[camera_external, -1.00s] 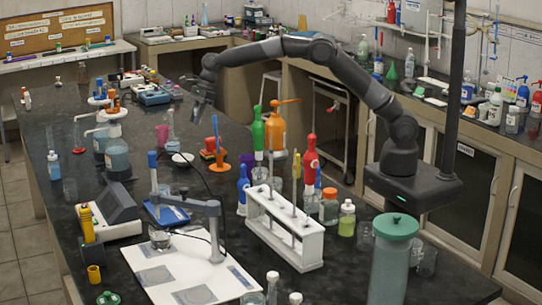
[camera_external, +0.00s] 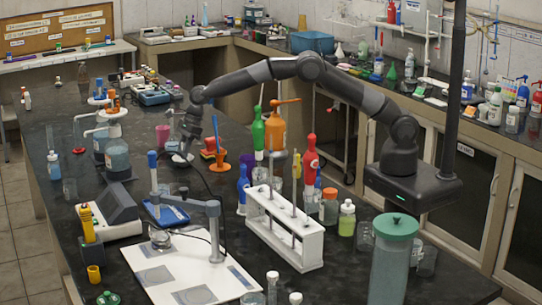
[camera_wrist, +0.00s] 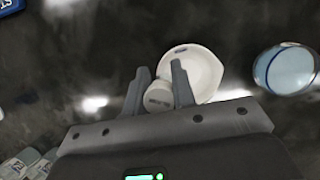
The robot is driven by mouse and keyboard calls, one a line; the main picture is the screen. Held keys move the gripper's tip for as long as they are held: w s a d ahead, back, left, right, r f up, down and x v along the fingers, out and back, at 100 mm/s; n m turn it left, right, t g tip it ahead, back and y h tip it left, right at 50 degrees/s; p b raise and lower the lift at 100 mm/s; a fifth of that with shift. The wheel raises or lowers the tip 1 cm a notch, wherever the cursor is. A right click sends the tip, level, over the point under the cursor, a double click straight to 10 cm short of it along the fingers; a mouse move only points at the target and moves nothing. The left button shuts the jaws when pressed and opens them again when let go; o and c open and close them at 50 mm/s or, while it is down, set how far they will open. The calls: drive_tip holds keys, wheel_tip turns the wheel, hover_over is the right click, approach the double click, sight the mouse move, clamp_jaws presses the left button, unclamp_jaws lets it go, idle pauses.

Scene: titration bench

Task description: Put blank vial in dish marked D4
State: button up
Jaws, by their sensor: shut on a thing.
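A small white vial (camera_wrist: 158,97) with a grey patch shows between the fingers of my gripper (camera_wrist: 160,84) in the wrist view. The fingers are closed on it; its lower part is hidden. A shallow white dish (camera_wrist: 207,72) lies just beyond and to the right of the vial, partly behind the right finger. A small dark mark shows on its rim, too small to read. In the external view my gripper (camera_external: 186,146) points down at the white dish (camera_external: 182,158) on the dark bench. I cannot tell whether the vial touches the dish.
A round clear vessel with pale blue content (camera_wrist: 288,68) stands right of the dish in the wrist view. In the external view a pink cup (camera_external: 162,134) stands left of my gripper, and an orange funnel-like piece (camera_external: 220,162) and red blocks (camera_external: 210,149) stand to its right.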

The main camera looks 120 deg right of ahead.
drive_tip(key=shift+f, duration=0.3)
drive_tip(key=o, duration=1)
drive_tip(key=shift+c, duration=0.2)
